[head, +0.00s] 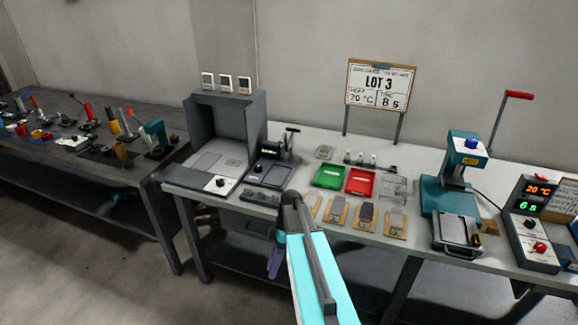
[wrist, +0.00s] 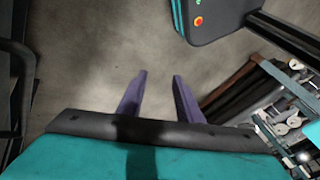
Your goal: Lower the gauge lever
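A small dark gauge (head: 270,150) with a lit display stands on the light workbench, right of the grey open-fronted booth. A black lever (head: 290,136) with a short crossbar sticks up at its right side, apparently raised. My gripper (head: 275,262) hangs in front of the bench, below its front edge and well short of the gauge. In the wrist view my gripper (wrist: 160,78) shows two purple fingers spread apart with nothing between them, above bare floor. The gauge and its lever do not show clearly in the wrist view.
A green tray (head: 329,176) and a red tray (head: 360,181) lie right of the gauge, with several sample boards in front. A teal press (head: 459,165) with a red-handled lever stands farther right. A dark table (head: 60,150) of tools is at left.

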